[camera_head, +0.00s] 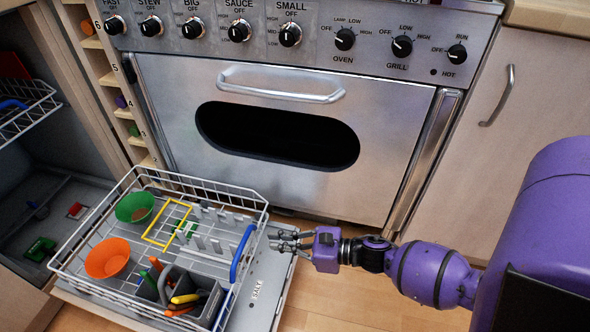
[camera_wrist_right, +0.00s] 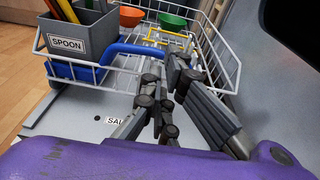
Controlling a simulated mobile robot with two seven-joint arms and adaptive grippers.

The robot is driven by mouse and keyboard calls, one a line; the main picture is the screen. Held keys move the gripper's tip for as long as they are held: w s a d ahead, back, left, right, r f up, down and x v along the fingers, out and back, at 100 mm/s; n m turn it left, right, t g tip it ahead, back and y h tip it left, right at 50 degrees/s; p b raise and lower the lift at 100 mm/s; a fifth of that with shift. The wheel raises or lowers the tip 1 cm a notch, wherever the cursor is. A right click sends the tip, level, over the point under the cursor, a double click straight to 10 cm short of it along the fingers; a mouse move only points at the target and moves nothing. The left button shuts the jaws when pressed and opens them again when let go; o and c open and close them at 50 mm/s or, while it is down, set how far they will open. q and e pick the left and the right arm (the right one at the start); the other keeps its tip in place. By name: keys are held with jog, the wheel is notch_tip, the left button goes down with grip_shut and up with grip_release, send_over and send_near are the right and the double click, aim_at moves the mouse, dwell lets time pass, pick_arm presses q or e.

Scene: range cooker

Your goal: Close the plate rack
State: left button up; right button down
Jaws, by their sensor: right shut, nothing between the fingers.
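The plate rack (camera_head: 222,184) is a grey wire basket, pulled out over the lowered door (camera_head: 262,293) of the dishwasher at the lower left of the head view. A blue handle (camera_head: 241,254) is on its front side; it also shows in the wrist view (camera_wrist_right: 118,49). The rack holds an orange bowl (camera_head: 108,258), a green bowl (camera_head: 135,207), a yellow frame (camera_head: 168,223) and a grey cutlery holder (camera_head: 192,292). My right gripper (camera_head: 272,239) is shut and empty, just right of the handle. I cannot tell whether it touches. My left gripper is out of view.
The dishwasher cavity (camera_head: 62,190) opens at the left, with an upper rack (camera_head: 28,108) inside. A steel range cooker (camera_head: 385,120) with a handle bar (camera_head: 280,87) stands behind the rack, close to my right arm. Some wooden floor (camera_head: 340,300) is clear in front.

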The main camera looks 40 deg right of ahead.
jog(key=b+x, duration=0.1)
jog(key=x, duration=0.5)
jog(key=shift+w+a, duration=0.1)
